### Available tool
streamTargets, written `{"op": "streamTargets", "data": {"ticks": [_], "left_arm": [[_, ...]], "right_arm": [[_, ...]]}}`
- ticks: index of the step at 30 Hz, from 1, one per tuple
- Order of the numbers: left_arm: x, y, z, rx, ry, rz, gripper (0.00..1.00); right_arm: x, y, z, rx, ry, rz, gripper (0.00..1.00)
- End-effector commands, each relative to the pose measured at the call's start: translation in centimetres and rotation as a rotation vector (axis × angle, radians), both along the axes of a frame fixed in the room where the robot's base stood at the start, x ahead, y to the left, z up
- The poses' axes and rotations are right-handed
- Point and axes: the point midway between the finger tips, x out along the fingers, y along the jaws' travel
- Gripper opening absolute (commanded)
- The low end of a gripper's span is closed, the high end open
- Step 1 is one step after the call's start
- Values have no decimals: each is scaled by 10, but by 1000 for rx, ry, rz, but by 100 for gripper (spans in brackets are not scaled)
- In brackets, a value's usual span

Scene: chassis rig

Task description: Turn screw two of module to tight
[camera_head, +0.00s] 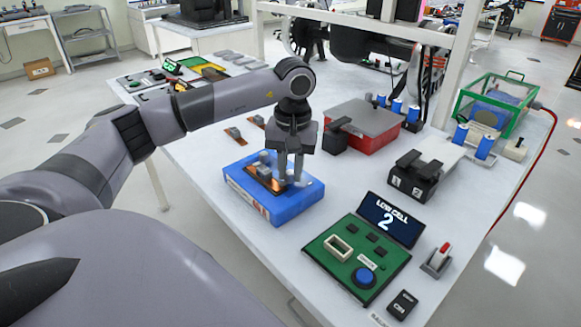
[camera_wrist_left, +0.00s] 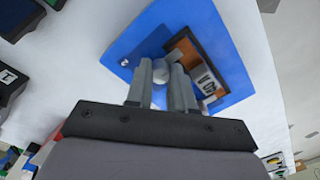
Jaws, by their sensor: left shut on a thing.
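The module is a blue block (camera_head: 272,208) lying on the white table, with an orange-brown and dark recess in its top. My left gripper (camera_head: 291,181) points down over its right part, with its fingers at the top face. In the left wrist view, the blue module (camera_wrist_left: 226,58) shows beyond the fingers. My left gripper (camera_wrist_left: 161,78) is shut on a round grey screw head (camera_wrist_left: 161,70) beside the recess. A small silver screw (camera_wrist_left: 124,62) shows near one corner. Screw numbers are not readable. My right gripper is not in view.
A green panel (camera_head: 320,255) with a blue button and a display reading "LOW CELL 2" stands at the front right. A red box with a grey lid (camera_head: 365,122) and a black two-slot block (camera_head: 414,178) stand behind. Table between module and panel is clear.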

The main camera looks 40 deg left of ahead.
Motion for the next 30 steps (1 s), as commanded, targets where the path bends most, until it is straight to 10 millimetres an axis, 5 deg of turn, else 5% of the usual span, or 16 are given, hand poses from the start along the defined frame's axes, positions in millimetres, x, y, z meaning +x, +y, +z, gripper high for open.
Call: {"op": "streamTargets", "data": {"ticks": [5,6,8,19,30], "left_arm": [[0,1,1,1,-3,2,0],[1,1,1,1,-3,2,29],[0,1,1,1,-3,2,48],[1,0,6,0,-4,2,48],[2,-2,62,0,-5,1,48]], "right_arm": [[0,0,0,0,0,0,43],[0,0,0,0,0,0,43],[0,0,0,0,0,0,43],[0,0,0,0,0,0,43],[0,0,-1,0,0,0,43]]}}
